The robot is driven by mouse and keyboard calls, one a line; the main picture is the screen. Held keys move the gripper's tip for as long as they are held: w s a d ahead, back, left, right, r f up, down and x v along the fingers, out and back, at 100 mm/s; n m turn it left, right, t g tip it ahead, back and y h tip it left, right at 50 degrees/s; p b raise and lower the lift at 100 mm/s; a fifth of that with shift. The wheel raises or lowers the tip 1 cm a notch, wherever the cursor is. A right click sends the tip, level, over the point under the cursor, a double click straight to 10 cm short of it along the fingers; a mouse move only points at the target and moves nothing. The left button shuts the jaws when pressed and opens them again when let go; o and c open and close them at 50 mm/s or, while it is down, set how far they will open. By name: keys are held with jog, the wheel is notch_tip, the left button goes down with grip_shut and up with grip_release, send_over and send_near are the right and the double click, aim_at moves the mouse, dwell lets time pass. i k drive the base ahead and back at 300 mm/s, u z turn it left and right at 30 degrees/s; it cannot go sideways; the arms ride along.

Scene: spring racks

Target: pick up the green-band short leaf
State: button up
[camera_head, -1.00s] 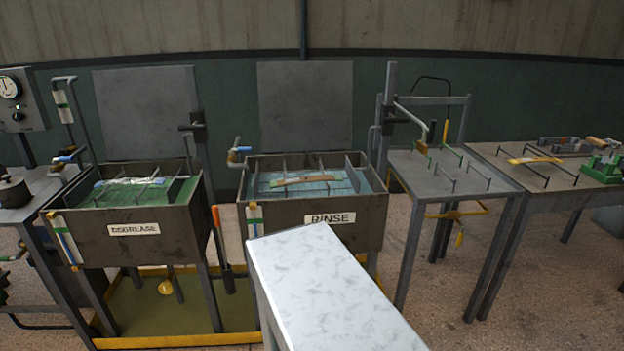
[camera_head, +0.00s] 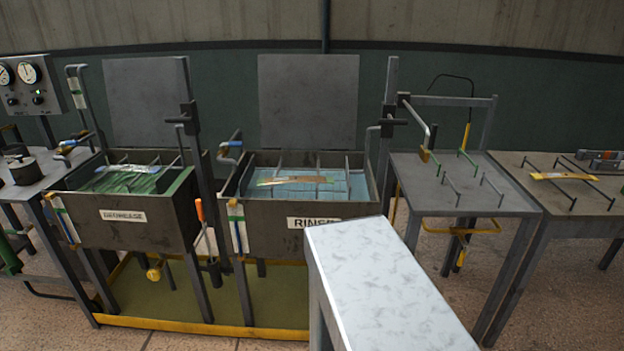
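A leaf (camera_head: 292,180) lies across the rods of the RINSE tank (camera_head: 270,208). It is brownish and slightly arched, with a greenish-yellow left end; I cannot tell surely whether this is a green band. Another leaf (camera_head: 128,168), pale and shiny, lies in the DEGREASE tank (camera_head: 90,205); its band is not clear. A third leaf (camera_head: 563,176), yellow and orange, rests on the rods of the right bench. Which one is the green-band short leaf cannot be told at this size. My gripper is not in view.
A pale speckled slab (camera_head: 385,285) stands in the near foreground and covers part of the RINSE tank's front. A metal table (camera_head: 460,190) with upright rods is right of the tank. A yellow-edged tray (camera_head: 205,325) lies under the tanks. Open floor shows at the lower left.

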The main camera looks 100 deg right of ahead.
aim_at(287, 178)
jog(key=u, duration=0.3)
jog(key=k, duration=0.45)
jog(key=z, duration=2.05)
jog(key=i, duration=0.95)
jog(key=z, duration=0.2)
jog(key=k, duration=0.4)
jog(key=u, duration=0.05)
